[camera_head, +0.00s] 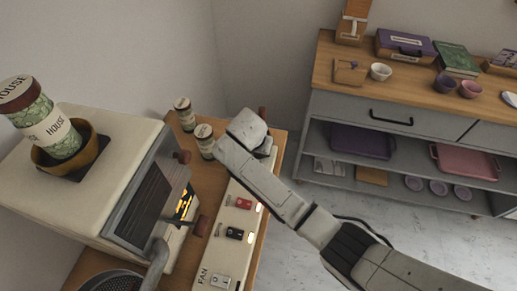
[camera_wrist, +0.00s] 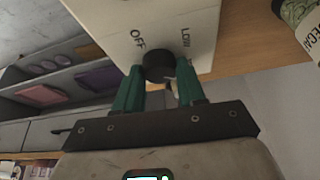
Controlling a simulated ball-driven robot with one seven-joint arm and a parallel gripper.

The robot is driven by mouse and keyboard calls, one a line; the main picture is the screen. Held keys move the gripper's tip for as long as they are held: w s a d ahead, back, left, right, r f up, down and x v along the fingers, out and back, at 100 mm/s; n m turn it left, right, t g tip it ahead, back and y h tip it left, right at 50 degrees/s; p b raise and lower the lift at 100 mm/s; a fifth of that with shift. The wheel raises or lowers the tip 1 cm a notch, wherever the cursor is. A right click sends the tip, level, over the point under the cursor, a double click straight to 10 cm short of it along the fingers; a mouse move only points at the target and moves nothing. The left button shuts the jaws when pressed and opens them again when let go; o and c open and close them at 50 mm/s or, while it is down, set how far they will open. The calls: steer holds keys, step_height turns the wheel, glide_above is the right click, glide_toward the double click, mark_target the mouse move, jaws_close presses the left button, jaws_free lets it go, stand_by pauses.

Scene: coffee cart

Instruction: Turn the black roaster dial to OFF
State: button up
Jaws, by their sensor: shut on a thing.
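In the wrist view the black roaster dial (camera_wrist: 158,66) sticks out from a cream panel (camera_wrist: 112,20). The word OFF shows on the panel at the dial's upper left and LOW at its upper right. My gripper (camera_wrist: 160,72) has its green fingers on either side of the dial and is shut on it. I cannot make out a pointer mark, so the dial's setting is unclear. In the head view my arm's end covers the dial at the far end of the cream control panel (camera_head: 223,241).
The panel also carries a red switch (camera_head: 243,203), a black switch (camera_head: 235,233) and a FAN switch (camera_head: 219,280). The roaster (camera_head: 112,137) stands left with a HOUSE canister (camera_head: 50,131) on top. Two small canisters (camera_head: 204,139) (camera_head: 184,113) stand close to my arm. A shelf counter (camera_head: 400,100) is at right.

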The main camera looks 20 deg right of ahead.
steer(key=c, duration=0.3)
